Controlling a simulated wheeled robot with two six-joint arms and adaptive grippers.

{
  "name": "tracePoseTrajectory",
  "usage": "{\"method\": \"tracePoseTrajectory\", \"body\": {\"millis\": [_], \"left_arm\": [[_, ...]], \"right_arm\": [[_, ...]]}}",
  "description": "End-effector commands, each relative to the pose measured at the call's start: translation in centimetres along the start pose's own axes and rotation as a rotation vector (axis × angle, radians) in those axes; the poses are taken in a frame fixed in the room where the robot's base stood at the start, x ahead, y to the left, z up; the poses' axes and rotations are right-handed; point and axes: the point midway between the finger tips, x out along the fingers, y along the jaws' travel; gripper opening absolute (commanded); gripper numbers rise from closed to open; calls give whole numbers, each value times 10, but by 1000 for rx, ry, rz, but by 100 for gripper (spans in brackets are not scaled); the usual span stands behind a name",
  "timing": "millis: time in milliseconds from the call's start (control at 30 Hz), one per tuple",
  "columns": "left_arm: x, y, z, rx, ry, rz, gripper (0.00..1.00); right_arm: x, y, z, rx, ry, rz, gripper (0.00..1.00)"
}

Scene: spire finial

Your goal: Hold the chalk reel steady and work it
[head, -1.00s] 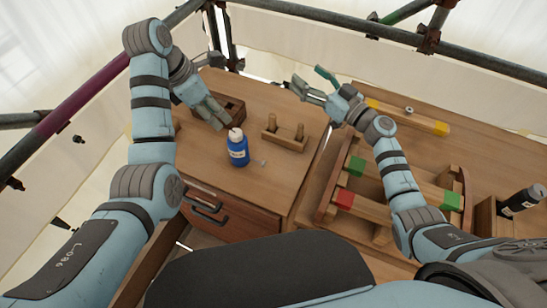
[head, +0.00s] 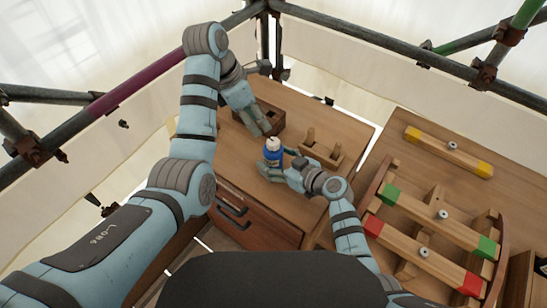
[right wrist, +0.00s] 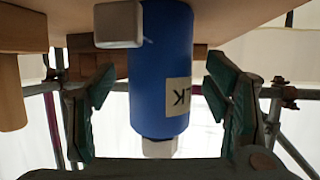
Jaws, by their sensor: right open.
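The chalk reel (head: 272,154) is a blue bottle-shaped body with a white top, standing on the wooden cabinet top. In the right wrist view the chalk reel (right wrist: 160,75) appears upside down, with part of a label and a small pale metal piece at its side. My right gripper (head: 279,164) is at the reel, open, with one finger on each side. In the right wrist view gaps show between the reel and both green-padded fingers. My left gripper (head: 262,126) is beyond the reel, at the dark wooden box; its finger opening is unclear.
The dark open box (head: 272,113) is behind the reel. A wooden holder with two pegs (head: 322,150) stands to its right. A bench at the right carries bars with red, green (head: 487,247) and yellow ends. Scaffold poles (head: 400,57) surround the area.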

Motion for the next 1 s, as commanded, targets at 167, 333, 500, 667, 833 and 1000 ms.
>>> {"method": "tracePoseTrajectory", "body": {"millis": [167,333,500,667,833,1000], "left_arm": [[0,0,0,1,0,0,33],[0,0,0,0,0,0,33],[0,0,0,0,0,0,33],[0,0,0,0,0,0,33],[0,0,0,0,0,0,33],[0,0,0,0,0,0,33]], "right_arm": [[17,0,0,-1,0,1,71],[18,0,0,0,-1,1,71],[18,0,0,0,-1,1,53],[18,0,0,-1,-1,1,27],[18,0,0,-1,-1,1,14],[18,0,0,-1,-1,1,14]]}}
